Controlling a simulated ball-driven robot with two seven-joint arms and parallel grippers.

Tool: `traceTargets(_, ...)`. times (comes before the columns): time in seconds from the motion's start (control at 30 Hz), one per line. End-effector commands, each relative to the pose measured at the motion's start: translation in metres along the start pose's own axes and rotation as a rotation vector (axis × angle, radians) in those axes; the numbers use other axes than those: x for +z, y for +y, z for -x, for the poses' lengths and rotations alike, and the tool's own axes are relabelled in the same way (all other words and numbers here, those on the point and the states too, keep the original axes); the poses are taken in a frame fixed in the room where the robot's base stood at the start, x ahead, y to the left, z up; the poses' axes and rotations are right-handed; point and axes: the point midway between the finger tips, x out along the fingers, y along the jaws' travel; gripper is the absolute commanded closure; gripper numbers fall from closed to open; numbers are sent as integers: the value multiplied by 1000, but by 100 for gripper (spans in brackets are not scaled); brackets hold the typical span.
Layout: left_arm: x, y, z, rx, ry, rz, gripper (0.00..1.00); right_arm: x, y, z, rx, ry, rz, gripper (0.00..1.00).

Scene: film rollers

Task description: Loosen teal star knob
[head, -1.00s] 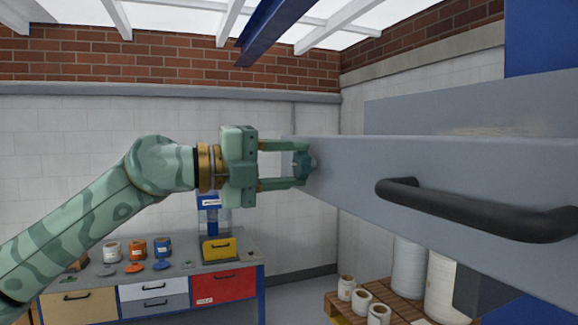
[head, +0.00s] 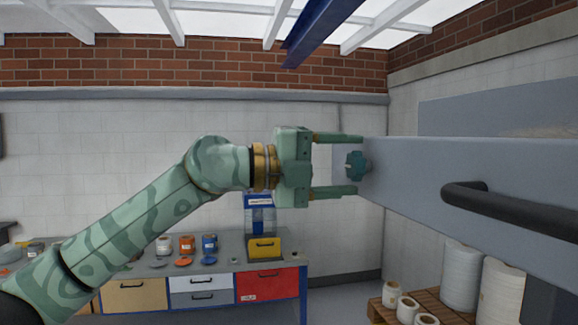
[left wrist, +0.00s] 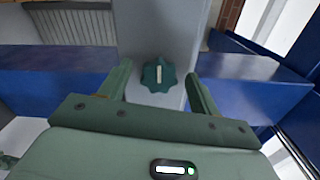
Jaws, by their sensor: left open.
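In the left wrist view the gripper (left wrist: 160,80) has one finger on each side of the knob, with gaps visible. My right gripper is in neither view.
A black handle (head: 510,210) sticks out from the grey panel. Below is a workbench with coloured drawers (head: 267,285) and several small spools (head: 187,244). White rolls (head: 461,275) stand on a wooden pallet (head: 430,310). Blue beams (left wrist: 50,75) flank the knob's panel.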

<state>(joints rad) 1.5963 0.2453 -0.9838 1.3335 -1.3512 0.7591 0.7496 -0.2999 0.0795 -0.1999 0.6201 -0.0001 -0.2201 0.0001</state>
Motion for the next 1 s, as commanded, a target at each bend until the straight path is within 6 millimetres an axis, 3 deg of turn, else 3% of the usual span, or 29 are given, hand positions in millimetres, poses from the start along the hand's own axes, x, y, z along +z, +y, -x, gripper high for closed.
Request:
traceTargets(0.17,1,3,22,-1,-4,-1,37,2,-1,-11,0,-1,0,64)
traceTargets(0.6,2,3,134,-2,-6,0,37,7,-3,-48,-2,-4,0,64)
traceTargets(0.8,2,1,159,-2,-4,0,37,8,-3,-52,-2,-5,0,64)
traceTargets(1.0,2,0,164,-2,-3,-1,37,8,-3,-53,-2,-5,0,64)
